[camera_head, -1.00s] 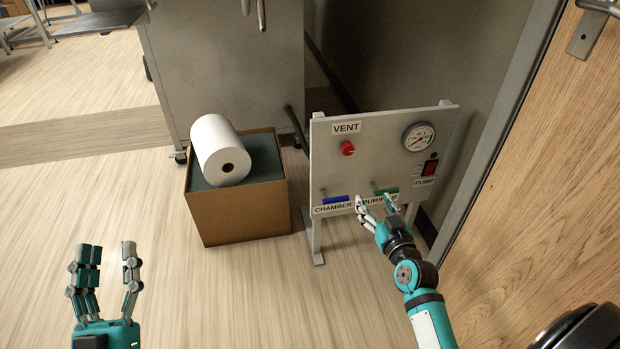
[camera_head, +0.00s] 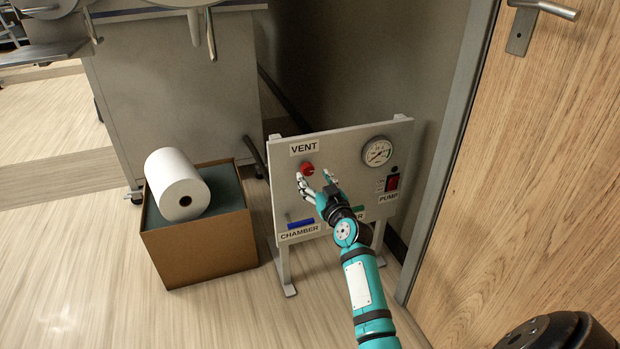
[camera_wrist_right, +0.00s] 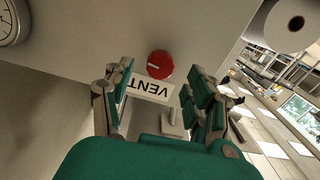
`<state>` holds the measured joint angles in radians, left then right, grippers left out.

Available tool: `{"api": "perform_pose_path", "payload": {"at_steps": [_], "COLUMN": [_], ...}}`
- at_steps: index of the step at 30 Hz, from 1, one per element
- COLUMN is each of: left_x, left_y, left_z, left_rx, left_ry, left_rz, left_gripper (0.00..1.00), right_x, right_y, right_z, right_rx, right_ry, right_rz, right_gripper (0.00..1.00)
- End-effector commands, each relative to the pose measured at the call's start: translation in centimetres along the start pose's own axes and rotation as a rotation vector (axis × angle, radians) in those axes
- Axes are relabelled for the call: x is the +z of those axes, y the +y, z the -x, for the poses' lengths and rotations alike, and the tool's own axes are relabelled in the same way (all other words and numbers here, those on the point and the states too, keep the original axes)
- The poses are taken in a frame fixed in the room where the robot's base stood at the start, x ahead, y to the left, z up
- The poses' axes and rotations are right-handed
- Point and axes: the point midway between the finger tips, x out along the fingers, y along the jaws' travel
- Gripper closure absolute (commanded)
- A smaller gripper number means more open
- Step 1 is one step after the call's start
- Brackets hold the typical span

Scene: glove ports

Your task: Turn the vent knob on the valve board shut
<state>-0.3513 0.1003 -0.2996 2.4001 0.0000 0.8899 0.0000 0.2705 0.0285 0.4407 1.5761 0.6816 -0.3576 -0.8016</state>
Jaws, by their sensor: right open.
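The valve board (camera_head: 345,160) is a light grey upright panel on legs. The red vent knob (camera_head: 307,169) sits at its upper left, under the VENT label (camera_head: 304,147). My right gripper (camera_head: 316,179) is open just below and in front of the knob. In the right wrist view the knob (camera_wrist_right: 160,64) shows a white pointer line and lies ahead, between the lines of the spread fingers (camera_wrist_right: 160,100). The fingers look apart from it. My left gripper is out of the head view.
The board also carries a gauge (camera_head: 377,152), a red pump switch (camera_head: 392,183), and a blue chamber handle (camera_head: 301,224). The green handle (camera_head: 357,210) is partly hidden by my arm. A cardboard box (camera_head: 200,245) with a white roll (camera_head: 177,184) stands left. A wooden door (camera_head: 530,180) is right.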

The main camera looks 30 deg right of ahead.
Motion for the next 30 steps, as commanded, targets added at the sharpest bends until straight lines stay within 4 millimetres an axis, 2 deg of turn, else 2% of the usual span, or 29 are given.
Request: {"api": "perform_pose_path", "payload": {"at_steps": [3, 6, 18, 30], "left_x": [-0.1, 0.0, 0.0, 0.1], "left_y": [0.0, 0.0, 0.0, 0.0], "left_z": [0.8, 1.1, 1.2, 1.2], "left_rx": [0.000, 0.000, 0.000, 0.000], "left_ry": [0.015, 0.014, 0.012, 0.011], "left_rz": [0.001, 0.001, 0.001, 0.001], "left_gripper": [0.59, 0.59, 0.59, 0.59], "right_x": [0.2, 0.1, 0.0, 0.0], "right_y": [0.0, 0.0, 0.0, 0.0], "right_z": [-1.9, -2.9, -3.5, -3.5], "right_rx": [0.000, 0.000, 0.000, 0.000], "right_ry": [0.002, 0.000, -0.001, -0.001], "right_rz": [-0.001, -0.001, 0.000, 0.000], "right_gripper": [0.43, 0.43, 0.43, 0.95]}}
